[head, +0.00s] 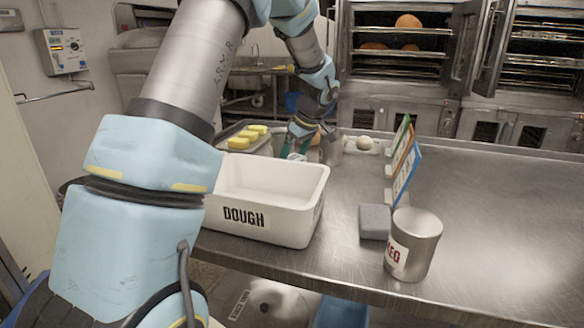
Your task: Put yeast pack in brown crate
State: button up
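My gripper (300,148) is at the far side of the steel table, just behind the white bin. Its fingers are small, dark and partly hidden, so I cannot see whether they are open or hold anything. I cannot make out a pack marked as yeast. A plain grey block (374,221) lies on the table beside a metal can, but no label on it shows. No brown crate is clearly in view. A small brownish thing (314,150) shows right by my gripper, too small to identify.
A white bin marked DOUGH (268,220) stands at the table's front left. A tray of yellow blocks (240,141) is behind it. A metal can (413,245), upright colored cards (404,165) and a pale round thing (364,142) stand on the table (490,220). Its right side is clear.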

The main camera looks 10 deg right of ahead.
jog(key=shift+r, duration=0.1)
jog(key=c, duration=1.1)
